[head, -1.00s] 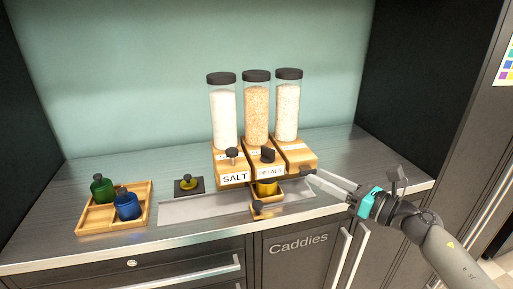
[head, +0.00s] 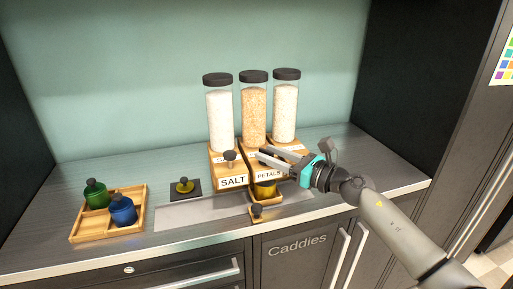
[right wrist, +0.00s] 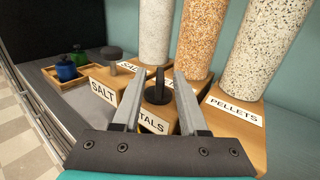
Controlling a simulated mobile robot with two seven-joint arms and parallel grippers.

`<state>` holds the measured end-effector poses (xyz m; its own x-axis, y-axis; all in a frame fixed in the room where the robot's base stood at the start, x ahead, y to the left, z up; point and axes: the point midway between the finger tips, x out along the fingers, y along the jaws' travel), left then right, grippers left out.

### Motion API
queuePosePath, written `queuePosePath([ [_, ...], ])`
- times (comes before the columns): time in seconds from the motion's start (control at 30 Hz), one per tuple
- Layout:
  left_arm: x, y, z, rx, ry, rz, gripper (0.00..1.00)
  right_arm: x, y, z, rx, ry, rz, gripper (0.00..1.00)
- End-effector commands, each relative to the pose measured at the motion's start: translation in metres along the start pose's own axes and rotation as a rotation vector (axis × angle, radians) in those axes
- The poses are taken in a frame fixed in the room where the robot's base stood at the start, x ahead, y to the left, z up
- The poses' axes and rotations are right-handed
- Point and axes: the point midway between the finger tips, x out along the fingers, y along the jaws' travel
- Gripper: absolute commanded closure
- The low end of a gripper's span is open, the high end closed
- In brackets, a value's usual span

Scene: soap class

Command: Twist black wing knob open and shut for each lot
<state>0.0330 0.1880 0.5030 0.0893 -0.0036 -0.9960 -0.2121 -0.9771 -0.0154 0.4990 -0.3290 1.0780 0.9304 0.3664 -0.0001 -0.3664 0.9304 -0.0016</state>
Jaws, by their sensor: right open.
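The dispenser row holds three clear cylinders with black lids on wooden bases: salt (head: 220,120), petals (head: 254,115) and pellets (head: 285,112). The black wing knob (right wrist: 158,88) on the petals base stands with its wing upright in the right wrist view. My right gripper (head: 260,158) is open in front of the petals base, its fingers on either side of that knob with no clear contact; in the head view the fingers largely hide the knob. The salt knob (head: 229,156) is free. A yellow jar (head: 264,190) sits under the petals outlet in a small wooden caddy (head: 268,201). My left gripper is out of view.
A wooden tray (head: 87,237) at left holds a green jar (head: 95,194) and a blue jar (head: 122,210). A yellow lid with a dark knob (head: 184,186) lies on a black pad. Another dark knob (head: 257,211) is at the caddy's front. The right counter is clear.

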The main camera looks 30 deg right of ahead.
Motion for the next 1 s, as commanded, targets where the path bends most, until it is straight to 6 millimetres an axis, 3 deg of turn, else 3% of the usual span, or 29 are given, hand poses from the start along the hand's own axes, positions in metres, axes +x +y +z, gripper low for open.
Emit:
queuePosePath([
  [0.33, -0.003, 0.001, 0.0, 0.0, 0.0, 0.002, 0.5, 0.038, 0.0, 0.001, 0.003, -0.002, -0.001, 0.57],
  [0.8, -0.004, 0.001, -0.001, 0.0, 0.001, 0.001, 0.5, 0.046, 0.0, -0.001, 0.002, 0.0, 0.0, 0.57],
  [1.0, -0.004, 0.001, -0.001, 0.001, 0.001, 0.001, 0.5, 0.046, 0.0, -0.001, 0.002, 0.0, 0.0, 0.8],
])
